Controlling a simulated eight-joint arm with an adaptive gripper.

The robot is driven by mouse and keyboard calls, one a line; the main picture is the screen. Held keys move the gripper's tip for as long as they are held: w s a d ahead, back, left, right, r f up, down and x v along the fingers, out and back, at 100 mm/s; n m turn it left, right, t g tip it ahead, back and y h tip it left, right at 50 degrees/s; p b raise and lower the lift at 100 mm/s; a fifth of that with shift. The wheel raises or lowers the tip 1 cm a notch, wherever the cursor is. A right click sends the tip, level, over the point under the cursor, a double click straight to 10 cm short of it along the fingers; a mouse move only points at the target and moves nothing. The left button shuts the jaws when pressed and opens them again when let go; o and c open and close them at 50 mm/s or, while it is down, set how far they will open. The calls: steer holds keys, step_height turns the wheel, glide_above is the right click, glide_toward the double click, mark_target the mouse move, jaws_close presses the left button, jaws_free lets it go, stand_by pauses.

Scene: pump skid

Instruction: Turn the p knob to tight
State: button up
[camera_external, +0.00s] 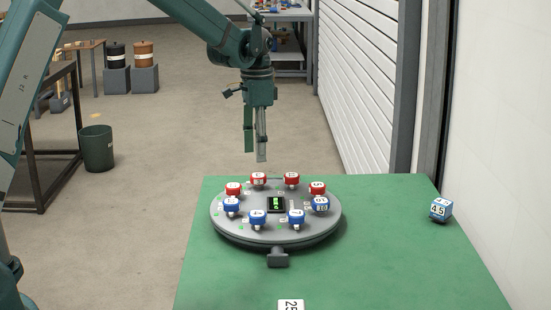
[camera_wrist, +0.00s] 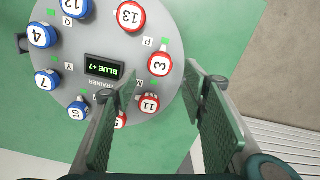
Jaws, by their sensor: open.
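A round grey turntable panel (camera_external: 275,230) sits on the green table and carries a ring of red and blue numbered knobs. In the wrist view a small P label (camera_wrist: 147,42) lies between the red 13 knob (camera_wrist: 130,16) and the red 3 knob (camera_wrist: 160,65); I cannot tell for certain which one it marks. No "tight" marking is readable. My gripper (camera_external: 255,145) hangs above and behind the panel's far edge, pointing down, open and empty. In the wrist view its fingers (camera_wrist: 160,80) stand apart, with the red 11 knob (camera_wrist: 149,104) showing between them.
A dark display (camera_wrist: 104,68) at the panel's middle reads "BLUE +7". Blue knobs 4 (camera_wrist: 42,35) and 7 (camera_wrist: 47,79) are on the other side. A blue numbered cube (camera_external: 441,209) stands at the table's right. A white numbered tag (camera_external: 290,304) lies in front.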

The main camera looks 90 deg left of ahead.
steer(key=shift+r, duration=2.4)
steer(key=w+d+r+t+y, duration=0.1)
steer(key=w+d+r, duration=0.3)
steer(key=d, duration=0.9)
steer(key=w+d+r+m+t, duration=0.1)
steer(key=d+r, duration=0.5)
steer(key=d, duration=0.8)
steer(key=w+d+r+t+y, duration=0.1)
steer(key=w+d+r, duration=0.3)
steer(key=d, duration=0.9)
steer(key=s+d+r+m+t, duration=0.1)
steer(key=s+d, duration=0.3)
steer(key=d, duration=0.6)
steer(key=s+d+r+t, duration=0.1)
steer(key=s+d, duration=0.2)
steer(key=d, duration=0.6)
steer(key=s+d+f+t+h, duration=0.1)
steer(key=s+d+f, duration=0.1)
steer(key=s+d, duration=0.3)
steer(key=s+d+f+t+h, duration=0.1)
steer(key=s+d+f, duration=0.2)
steer(key=s+d, duration=0.3)
steer(key=shift+s+d+m, duration=0.2)
steer(key=shift+d+m, duration=0.2)
steer(key=shift+d, duration=1.85)
